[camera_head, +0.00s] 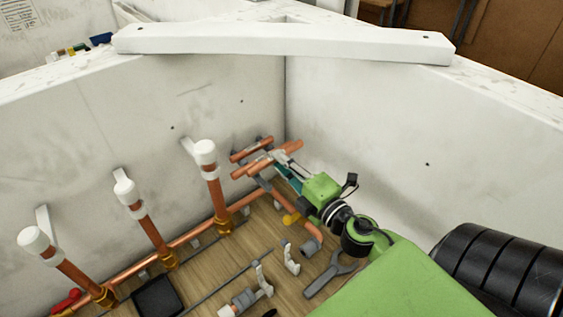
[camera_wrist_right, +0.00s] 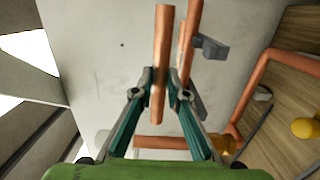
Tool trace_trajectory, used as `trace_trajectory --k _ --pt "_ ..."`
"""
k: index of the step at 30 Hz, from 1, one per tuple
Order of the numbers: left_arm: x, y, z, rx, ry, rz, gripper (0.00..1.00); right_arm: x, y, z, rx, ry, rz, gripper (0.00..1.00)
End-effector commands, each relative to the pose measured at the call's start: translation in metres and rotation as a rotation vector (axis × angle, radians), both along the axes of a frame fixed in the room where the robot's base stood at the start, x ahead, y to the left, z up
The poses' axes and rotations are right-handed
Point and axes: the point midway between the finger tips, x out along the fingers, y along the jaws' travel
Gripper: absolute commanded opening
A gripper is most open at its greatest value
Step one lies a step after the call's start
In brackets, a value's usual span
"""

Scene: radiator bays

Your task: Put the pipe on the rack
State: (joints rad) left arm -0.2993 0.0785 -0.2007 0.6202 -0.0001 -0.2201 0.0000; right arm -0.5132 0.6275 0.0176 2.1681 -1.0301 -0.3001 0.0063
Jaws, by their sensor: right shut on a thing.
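My right gripper (camera_head: 277,160) is in the far corner of the bay, shut on a short straight copper pipe (camera_head: 243,171). In the wrist view the gripper's two fingers (camera_wrist_right: 160,88) pinch this pipe (camera_wrist_right: 163,45) near its lower part. A second copper pipe (camera_head: 250,149) is just behind it, close to the wall, and also shows in the wrist view (camera_wrist_right: 188,45). Grey rack brackets (camera_wrist_right: 212,48) show beside that second pipe. I cannot tell whether the held pipe touches the rack. My left gripper is not in view.
Upright copper pipes with white caps (camera_head: 205,152) stand along the left wall. A long copper pipe (camera_head: 190,237) runs low along it. A wrench (camera_head: 328,275), grey-white fittings (camera_head: 290,258) and a black box (camera_head: 157,297) lie on the wooden floor. A white beam (camera_head: 285,41) spans the corner above.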

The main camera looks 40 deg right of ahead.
Motion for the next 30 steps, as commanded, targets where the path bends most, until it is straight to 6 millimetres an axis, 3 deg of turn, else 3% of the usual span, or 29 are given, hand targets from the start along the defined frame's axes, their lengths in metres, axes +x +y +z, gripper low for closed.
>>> trace_trajectory --k 17,30 --pt "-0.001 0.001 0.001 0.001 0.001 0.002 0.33 0.0 0.0 0.001 0.0 -0.001 0.0 0.0" --pt "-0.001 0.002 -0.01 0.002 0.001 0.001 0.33 0.0 0.0 -0.011 0.0 -0.001 0.0 0.0"
